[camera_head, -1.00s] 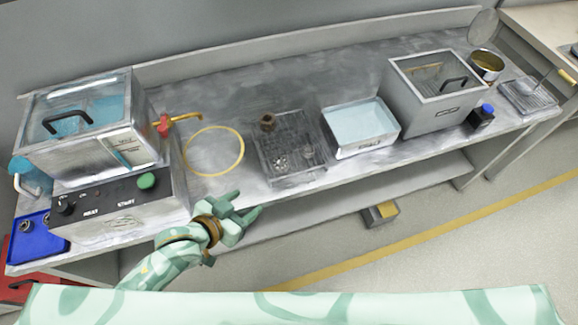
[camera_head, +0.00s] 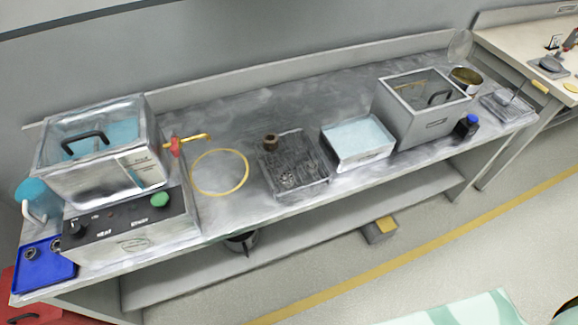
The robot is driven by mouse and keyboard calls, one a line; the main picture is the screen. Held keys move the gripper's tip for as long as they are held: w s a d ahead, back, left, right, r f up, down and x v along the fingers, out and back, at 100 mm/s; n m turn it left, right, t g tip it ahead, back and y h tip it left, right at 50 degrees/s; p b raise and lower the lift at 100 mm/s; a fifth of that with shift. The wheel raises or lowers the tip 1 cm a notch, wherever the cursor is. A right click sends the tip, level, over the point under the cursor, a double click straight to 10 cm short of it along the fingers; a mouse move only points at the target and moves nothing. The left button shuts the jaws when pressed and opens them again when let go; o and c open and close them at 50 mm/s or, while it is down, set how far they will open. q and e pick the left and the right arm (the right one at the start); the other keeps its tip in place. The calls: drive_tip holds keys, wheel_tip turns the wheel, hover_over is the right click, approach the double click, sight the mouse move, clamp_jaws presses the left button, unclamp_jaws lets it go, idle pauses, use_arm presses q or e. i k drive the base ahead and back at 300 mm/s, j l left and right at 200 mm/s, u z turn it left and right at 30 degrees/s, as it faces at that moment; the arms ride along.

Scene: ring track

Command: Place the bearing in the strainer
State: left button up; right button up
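Two small ring-shaped metal parts that look like bearings (camera_head: 29,255) lie in the blue tray (camera_head: 50,272) at the bench's left end. A dark mesh tray (camera_head: 309,187) in the middle of the bench holds several small round metal parts (camera_head: 287,180) and a brown cylindrical piece (camera_head: 270,142) at its back edge. I cannot tell for sure which thing is the strainer. A round brass-coloured pan (camera_head: 466,77) stands at the back right, and a shallow wire-like tray (camera_head: 506,106) sits at the right end. Neither of my grippers shows in this view.
A lidded steel bath (camera_head: 101,168) stands on a control box (camera_head: 130,229) at left. A yellow ring (camera_head: 219,172) lies flat on the bench. A white basin (camera_head: 358,150) and a grey lidded box (camera_head: 424,119) stand to the right. The floor in front is open.

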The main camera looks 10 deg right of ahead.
sight(501, 99)
drive_tip(key=l+u, duration=0.3)
drive_tip(key=u, duration=0.2)
drive_tip(key=k+l+u, duration=0.15)
drive_tip(key=u, duration=0.3)
drive_tip(key=k+l+u, duration=0.1)
drive_tip(key=l+u, duration=0.2)
drive_tip(key=u, duration=0.2)
